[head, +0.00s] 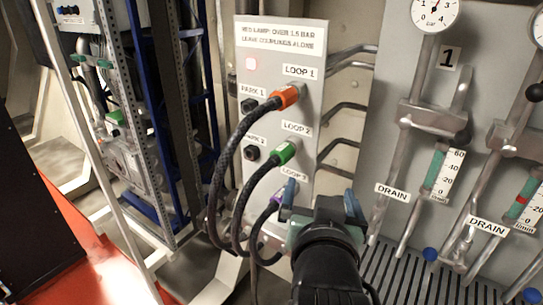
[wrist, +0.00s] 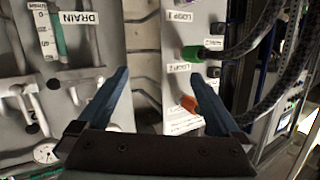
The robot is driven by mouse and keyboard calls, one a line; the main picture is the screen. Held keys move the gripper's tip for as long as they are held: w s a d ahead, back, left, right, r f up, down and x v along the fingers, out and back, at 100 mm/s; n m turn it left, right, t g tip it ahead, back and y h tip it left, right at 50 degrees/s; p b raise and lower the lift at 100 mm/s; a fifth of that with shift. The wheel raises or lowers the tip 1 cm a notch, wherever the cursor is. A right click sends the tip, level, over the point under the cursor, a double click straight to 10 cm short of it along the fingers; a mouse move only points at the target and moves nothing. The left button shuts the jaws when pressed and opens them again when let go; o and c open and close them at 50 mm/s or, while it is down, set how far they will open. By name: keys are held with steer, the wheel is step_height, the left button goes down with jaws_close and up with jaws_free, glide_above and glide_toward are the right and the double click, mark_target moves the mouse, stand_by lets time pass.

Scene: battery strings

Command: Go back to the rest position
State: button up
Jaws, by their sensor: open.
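My gripper (head: 321,197) is open in front of the lower right of the coupling panel (head: 313,122), by the Loop 3 row. In the wrist view my gripper (wrist: 160,75) has its two blue fingers wide apart with nothing between them. An orange coupling (head: 286,97) sits at Loop 1 and a green coupling (head: 284,153) at Loop 2, each with a dark hose. A purple coupling (head: 276,201) at Loop 3 is partly hidden by a finger. The green (wrist: 192,52) and orange (wrist: 189,104) couplings also show in the wrist view, beside the right finger.
Park 1 (head: 249,105) and Park 2 (head: 252,153) have no hose. Pipes, gauges and DRAIN labels cover the grey wall (head: 390,120) at right. A metal rack (head: 120,150) stands at left.

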steer(key=s+a+r+n+t, duration=0.1)
steer(key=s+r+t, duration=0.3)
steer(key=r, duration=0.6)
steer(key=s+a+r+n+t+y, duration=0.1)
steer(key=s+a+r+t, duration=0.3)
steer(key=r, duration=0.7)
steer(key=s+a+r+n+t+y, duration=0.1)
steer(key=s+r+t, duration=0.3)
steer(key=r, duration=0.6)
steer(key=shift+s+a+r, duration=0.25)
steer(key=shift+s+a, duration=0.25)
steer(key=shift+a, duration=0.25)
